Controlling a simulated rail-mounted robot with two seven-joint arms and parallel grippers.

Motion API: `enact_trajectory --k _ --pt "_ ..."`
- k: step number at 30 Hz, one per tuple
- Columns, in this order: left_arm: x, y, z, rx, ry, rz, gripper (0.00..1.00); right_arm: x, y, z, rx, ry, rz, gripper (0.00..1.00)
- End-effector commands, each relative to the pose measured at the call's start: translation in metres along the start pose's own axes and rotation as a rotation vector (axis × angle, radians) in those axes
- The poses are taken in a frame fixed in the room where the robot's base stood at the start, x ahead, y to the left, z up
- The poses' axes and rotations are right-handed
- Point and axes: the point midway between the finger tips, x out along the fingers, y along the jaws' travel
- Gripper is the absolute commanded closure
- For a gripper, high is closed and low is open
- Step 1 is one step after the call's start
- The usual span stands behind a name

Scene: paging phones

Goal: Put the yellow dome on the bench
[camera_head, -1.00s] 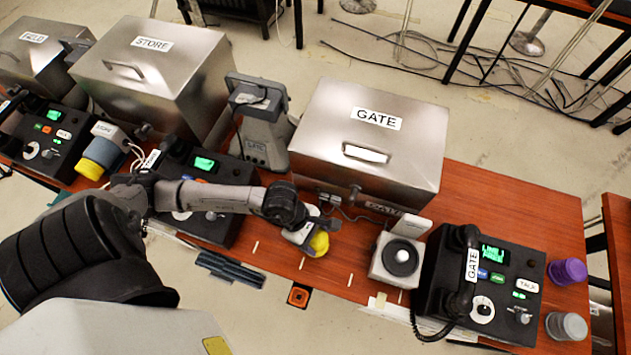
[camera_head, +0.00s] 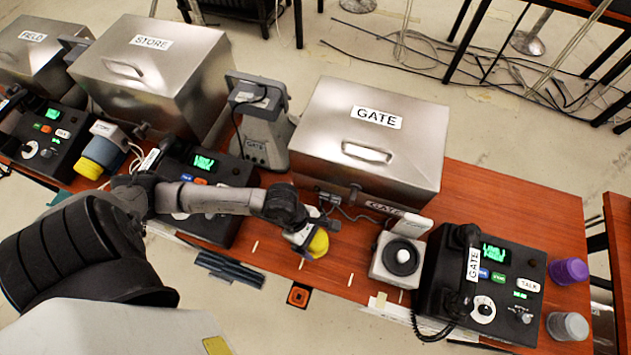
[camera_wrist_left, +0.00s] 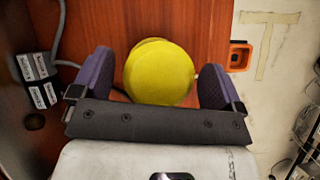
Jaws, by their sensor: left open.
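The yellow dome (camera_head: 319,243) is at the front middle of the wooden bench (camera_head: 530,200), left of the GATE phone. My left gripper (camera_head: 311,240) is over it, pointing down. In the left wrist view the dome (camera_wrist_left: 160,73) sits between the two open fingers of my left gripper (camera_wrist_left: 160,82), with a gap visible at each side. Whether the dome's underside touches the bench is hidden. My right gripper is not in view.
A white unit with a round black-ringed button (camera_head: 402,260) and the black GATE phone (camera_head: 490,285) stand to the right. The steel GATE box (camera_head: 385,125) is behind. Purple (camera_head: 567,271) and grey (camera_head: 567,326) knobs sit at the right end. Another yellow-ended cylinder (camera_head: 90,168) is at left.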

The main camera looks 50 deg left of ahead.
Motion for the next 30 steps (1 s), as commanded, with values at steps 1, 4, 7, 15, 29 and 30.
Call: enact_trajectory --k 1,4,7,15,29,30 --pt "-0.002 0.000 0.001 0.000 0.000 0.000 0.07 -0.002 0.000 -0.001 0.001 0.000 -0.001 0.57" --pt "-0.009 0.000 0.002 0.000 0.001 0.001 0.07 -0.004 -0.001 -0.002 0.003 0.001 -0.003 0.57" --pt "-0.025 0.001 0.002 0.001 0.002 0.002 0.07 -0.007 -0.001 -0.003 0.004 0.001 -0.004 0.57" --pt "-0.076 0.000 0.001 0.002 0.004 0.001 0.07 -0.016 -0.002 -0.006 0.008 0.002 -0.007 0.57" --pt "-0.119 -0.004 0.012 -0.032 -0.060 -0.012 0.07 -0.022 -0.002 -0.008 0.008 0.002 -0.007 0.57" --pt "-0.119 -0.007 0.022 -0.061 -0.115 -0.020 0.07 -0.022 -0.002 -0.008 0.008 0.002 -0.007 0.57"
